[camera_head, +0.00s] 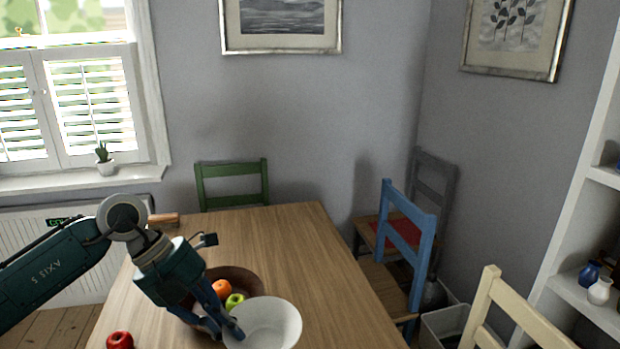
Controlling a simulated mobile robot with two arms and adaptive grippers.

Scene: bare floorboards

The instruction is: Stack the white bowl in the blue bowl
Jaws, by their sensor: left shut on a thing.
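The white bowl (270,322) is at the front middle of the wooden table, upright and looking empty. My left gripper (228,333) comes in from the left and is shut on the left part of the white bowl's rim. Whether the bowl rests on the table or is slightly lifted, I cannot tell. No blue bowl shows in this view. My right gripper is not in view.
A brown bowl (251,280) with an orange (221,288) and a green apple (234,301) stands just behind my gripper and the white bowl. A red apple (119,341) lies at the front left. The table's (310,245) back and right are clear. Chairs stand around it.

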